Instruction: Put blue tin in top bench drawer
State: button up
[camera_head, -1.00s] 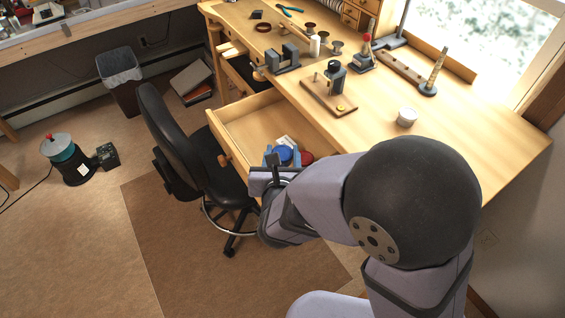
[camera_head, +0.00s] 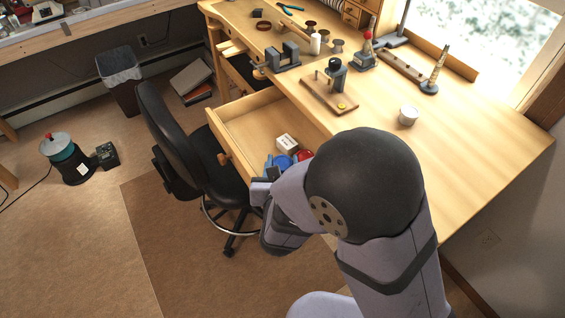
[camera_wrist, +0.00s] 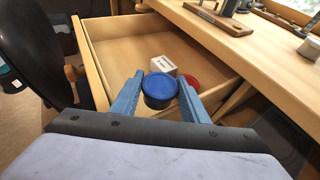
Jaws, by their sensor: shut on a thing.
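The blue tin (camera_head: 284,161) is round and dark-sided with a blue lid. In the wrist view the tin (camera_wrist: 160,88) sits upright between the two blue fingers of my gripper (camera_wrist: 161,80), which is shut on it. The open top bench drawer (camera_head: 232,122) is pale wood; in the wrist view its left wall (camera_wrist: 91,66) runs beside my gripper. The tin is over or inside the drawer's near part; its height above the drawer floor is unclear. My wrist hides part of my gripper (camera_head: 277,166) in the head view.
A white box (camera_head: 287,143) and a red tin (camera_head: 304,155) lie in the drawer close beyond the blue tin. The drawer's far left part is empty. A black chair (camera_head: 180,140) stands at the drawer's left.

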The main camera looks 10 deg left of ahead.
jog(key=shift+f+b, duration=0.35)
jog(key=o, duration=1.1)
jog(key=shift+c, duration=0.2)
jog(key=shift+d+f, duration=0.1)
jog(key=shift+f, duration=0.05)
